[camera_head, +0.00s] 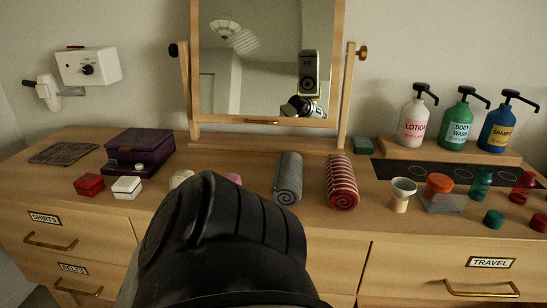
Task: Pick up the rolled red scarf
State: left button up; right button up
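The rolled red scarf (341,182) lies on the wooden dresser top, right of centre. It has red and pale stripes, and its spiral end faces me. A grey rolled cloth (288,178) lies beside it on the left, with a gap between them. Neither of my grippers is in view, and nothing touches the scarf. A large dark part of my own body fills the lower middle and hides part of the dresser top and front.
A mirror (265,60) stands behind the scarf. A cup (402,193) and an orange-lidded jar (439,185) stand to its right. Pump bottles (460,122) stand on a raised shelf at back right. A purple box (139,150) and small boxes are at left.

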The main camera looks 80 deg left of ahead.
aim_at(343, 196)
jog(key=u, duration=2.2)
